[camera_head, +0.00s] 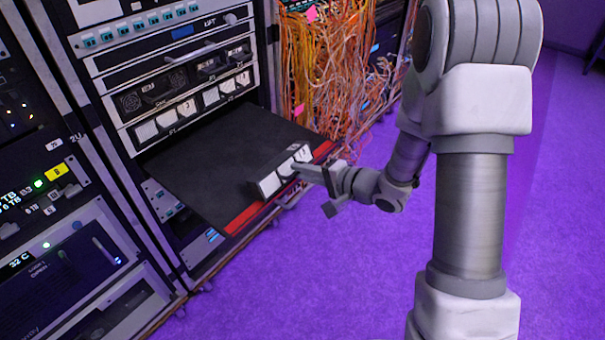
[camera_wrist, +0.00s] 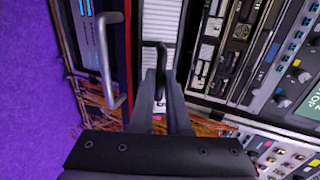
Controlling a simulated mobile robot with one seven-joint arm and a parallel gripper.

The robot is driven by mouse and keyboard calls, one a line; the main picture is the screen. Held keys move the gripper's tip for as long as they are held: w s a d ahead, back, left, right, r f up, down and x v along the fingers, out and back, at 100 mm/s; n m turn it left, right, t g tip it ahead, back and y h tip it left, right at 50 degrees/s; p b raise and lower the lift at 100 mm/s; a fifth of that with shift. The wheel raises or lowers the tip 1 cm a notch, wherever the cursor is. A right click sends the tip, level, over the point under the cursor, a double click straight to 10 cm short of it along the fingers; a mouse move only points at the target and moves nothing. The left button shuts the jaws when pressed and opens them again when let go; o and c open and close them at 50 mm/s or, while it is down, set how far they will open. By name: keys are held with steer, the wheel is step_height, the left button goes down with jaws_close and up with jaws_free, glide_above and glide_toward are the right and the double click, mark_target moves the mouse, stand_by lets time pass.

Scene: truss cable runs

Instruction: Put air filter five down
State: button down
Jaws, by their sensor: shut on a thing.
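The air filter (camera_head: 268,185) is a dark block with white front panels, near the front right of a pulled-out black shelf in the head view. I cannot tell whether it rests on the shelf or hangs just above it, and its number is not readable. My gripper (camera_head: 322,178) is shut on its handle from the front. In the wrist view, my gripper's fingers (camera_wrist: 163,88) close on a black handle, with the filter's white ribbed face (camera_wrist: 161,22) behind it.
The black shelf (camera_head: 205,165) has a red front edge and bare room left of and behind the filter. Rack units with white-labelled panels (camera_head: 185,108) stand above it. Orange cables (camera_head: 335,75) hang thickly to the right. A silver bar handle (camera_wrist: 106,60) stands left in the wrist view.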

steer(key=c, duration=0.9)
jaws_free()
steer(key=p+v, duration=0.4)
steer(key=v, duration=0.7)
steer(key=w+d+r+n+t+h, duration=0.2)
steer(key=d+r+n+h, duration=0.1)
steer(key=d+r+h, duration=0.9)
steer(key=s+a+r+n+g, duration=0.2)
steer(key=s+a+r, duration=0.1)
steer(key=s, duration=0.7)
steer(key=s+a+r+n+g, duration=0.3)
steer(key=s, duration=0.7)
step_height(320, 180, up, 18)
steer(key=y+p, duration=0.1)
steer(key=p, duration=1.6)
steer(key=shift+s, duration=0.35)
